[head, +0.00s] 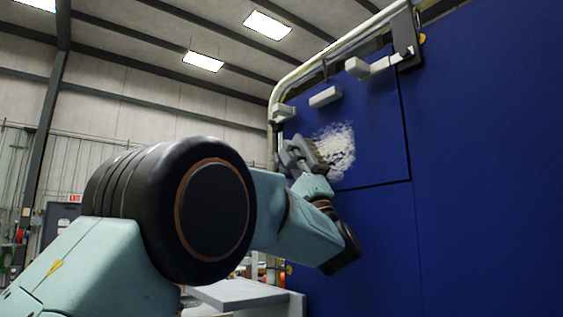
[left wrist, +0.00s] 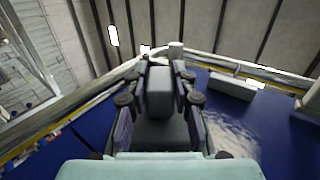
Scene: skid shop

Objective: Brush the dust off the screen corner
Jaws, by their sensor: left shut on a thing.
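A pale, patchy layer of dust (head: 340,148) lies on the upper left part of the blue screen (head: 375,120). It also shows in the left wrist view (left wrist: 232,132), to the right of my gripper. My left gripper (head: 299,160) is just left of the dust, close to the screen. In the left wrist view its fingers (left wrist: 160,103) are closed on both sides of a grey brush (left wrist: 159,92). The bristles are hard to make out, and I cannot tell whether they touch the screen. My right gripper is not in view.
A pale block (head: 325,97) sticks out of the screen above the dust, with a handle-like bar (head: 372,66) farther right. A pale pipe (head: 312,62) runs along the screen's top left edge. A grey surface (head: 236,294) stands low in front.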

